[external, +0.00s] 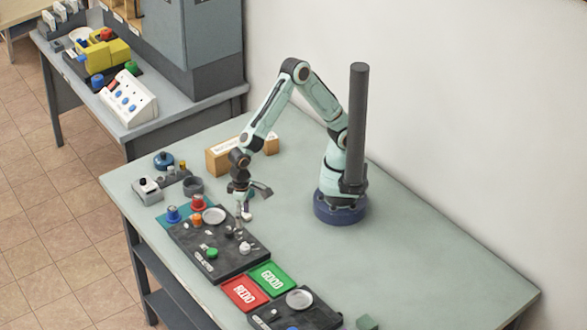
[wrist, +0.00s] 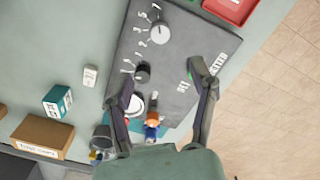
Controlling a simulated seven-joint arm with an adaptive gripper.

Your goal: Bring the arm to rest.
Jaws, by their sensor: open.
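My gripper (external: 243,205) hangs from my arm, pointing down, above the far edge of a dark grey control panel (external: 228,262). In the wrist view my gripper (wrist: 162,82) has its two fingers spread wide, with nothing held between them. The dark panel (wrist: 190,40) lies beneath the fingers, with a white dial, a dark knob and a green button on it. I cannot tell the exact height of the fingertips above the panel.
A green GOOD tray (external: 272,277) and a red REDO tray (external: 245,293) lie beside the panel. A wooden box (external: 222,160) stands behind my gripper. Red and blue knobs (external: 198,202) stand at the panel's left end. The table's right part is clear.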

